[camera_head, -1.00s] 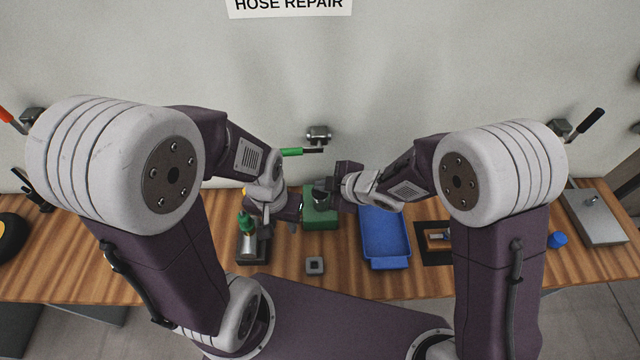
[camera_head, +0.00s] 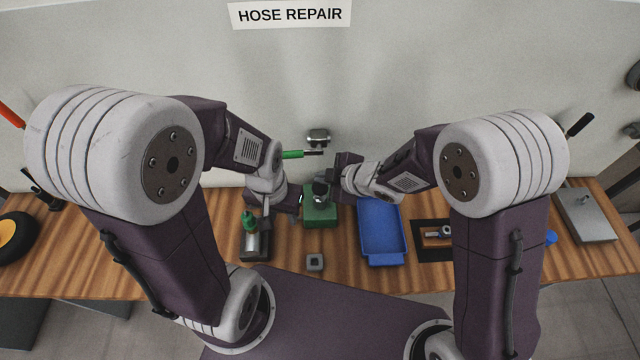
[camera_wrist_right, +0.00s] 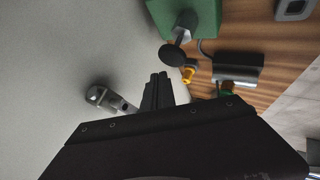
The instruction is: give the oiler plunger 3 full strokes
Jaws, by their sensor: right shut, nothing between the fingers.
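The oiler, as far as I can tell, is the green block (camera_head: 320,214) on the bench, with a dark round-topped plunger (camera_head: 321,189) standing on it. In the right wrist view the block (camera_wrist_right: 196,12) is at the top edge and its black plunger cap (camera_wrist_right: 172,55) sits on a short stem. My right gripper (camera_head: 335,181) is shut and empty, just right of the plunger. Its fingers (camera_wrist_right: 158,84) are beside the cap, apart from it in that view. My left gripper (camera_head: 293,202) is low at the block's left side; its fingers are too dark to read.
A blue tray (camera_head: 382,235) lies right of the block, and a small grey square piece (camera_head: 315,262) lies in front. A green-handled lever (camera_head: 294,154) and a wall fitting (camera_head: 318,136) are behind.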

